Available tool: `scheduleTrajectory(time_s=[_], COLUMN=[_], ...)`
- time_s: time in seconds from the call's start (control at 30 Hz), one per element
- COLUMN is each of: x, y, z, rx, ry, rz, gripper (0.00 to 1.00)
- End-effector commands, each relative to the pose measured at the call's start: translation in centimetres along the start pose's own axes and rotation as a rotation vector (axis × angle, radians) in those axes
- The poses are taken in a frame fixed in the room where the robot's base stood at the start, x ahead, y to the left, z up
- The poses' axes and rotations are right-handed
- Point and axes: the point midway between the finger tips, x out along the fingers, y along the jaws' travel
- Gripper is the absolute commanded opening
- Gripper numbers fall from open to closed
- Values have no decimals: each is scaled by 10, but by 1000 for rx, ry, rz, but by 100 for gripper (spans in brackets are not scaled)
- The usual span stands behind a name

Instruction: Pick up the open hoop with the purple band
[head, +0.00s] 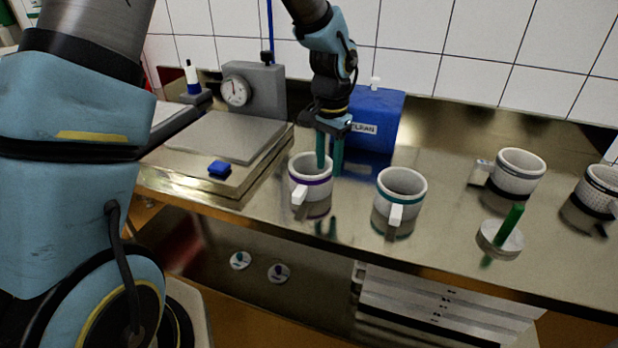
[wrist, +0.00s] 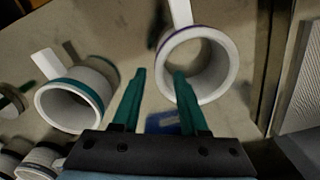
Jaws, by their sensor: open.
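The open hoop with the purple band (head: 311,192) is a white cup-like ring with a white side handle, upright on the steel bench. In the wrist view its rim (wrist: 231,68) is at upper centre-right, with the handle pointing up. My gripper (head: 329,168) points down at the hoop's far right side, green fingers apart and empty. In the wrist view the right finger of my gripper (wrist: 159,73) overlaps the hoop's rim and opening, while the left finger is outside, between two hoops. Whether the right finger is inside or just above the hoop is unclear.
A teal-banded hoop (head: 401,203) stands close to the right. Farther right are a grey-banded hoop (head: 517,175), a perforated hoop (head: 600,190) and a disc with a green handle (head: 501,236). A blue box (head: 377,110) stands behind; a scale platform (head: 228,135) is left.

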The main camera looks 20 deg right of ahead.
Motion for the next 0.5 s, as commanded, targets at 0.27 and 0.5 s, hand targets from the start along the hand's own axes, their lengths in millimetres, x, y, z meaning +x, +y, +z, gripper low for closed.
scheduleTrajectory(time_s=[0.27,0.5], x=[22,54], y=[1,1], z=[4,6], rx=[0,-1], ry=[-5,-1], rz=[2,1], gripper=[43,43])
